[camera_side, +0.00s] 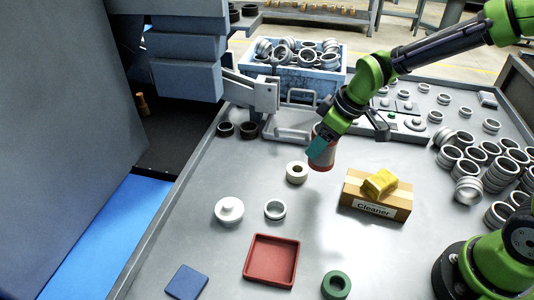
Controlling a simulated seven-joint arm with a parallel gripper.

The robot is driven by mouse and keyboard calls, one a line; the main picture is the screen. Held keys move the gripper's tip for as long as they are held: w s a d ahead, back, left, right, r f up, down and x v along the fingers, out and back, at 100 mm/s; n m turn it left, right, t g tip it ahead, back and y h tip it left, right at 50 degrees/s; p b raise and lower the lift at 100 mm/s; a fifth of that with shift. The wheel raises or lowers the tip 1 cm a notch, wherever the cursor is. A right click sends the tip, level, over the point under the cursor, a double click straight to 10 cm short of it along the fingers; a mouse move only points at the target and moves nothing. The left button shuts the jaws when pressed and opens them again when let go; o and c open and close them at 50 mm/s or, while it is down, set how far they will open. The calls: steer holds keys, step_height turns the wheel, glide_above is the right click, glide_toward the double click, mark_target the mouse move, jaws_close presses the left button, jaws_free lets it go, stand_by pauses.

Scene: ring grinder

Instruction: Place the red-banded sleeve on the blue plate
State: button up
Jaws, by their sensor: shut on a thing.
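My gripper (318,150) is shut on the red-banded sleeve (322,162) and holds it above the table, right of the beige ring. The sleeve is pale with a red band around its lower end, and the gripper hides part of it. The blue plate (187,282) lies flat at the front left of the table, with nothing on it. The gripper is well behind and to the right of the plate.
A red tray (271,284), a green ring (336,285), a white knobbed part (229,210), a metal ring (275,209) and a beige ring (297,172) stand on the table (205,255). A Cleaner box (374,208) with a yellow item (380,182) stands right of the gripper.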

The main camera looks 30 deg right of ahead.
steer(key=s+a+f+n+g+y, duration=0.1)
steer(key=s+a+n+g, duration=0.1)
steer(key=s+a+n, duration=0.65)
steer(key=s+a+f+n+g+y, duration=0.15)
steer(key=s+a+n, duration=0.25)
steer(key=s+a, duration=0.9)
glide_above(183, 286)
steer(key=shift+g, duration=0.25)
steer(key=shift+f, duration=2.05)
steer(key=shift+f, duration=0.1)
steer(key=o, duration=1)
steer(key=shift+o, duration=0.2)
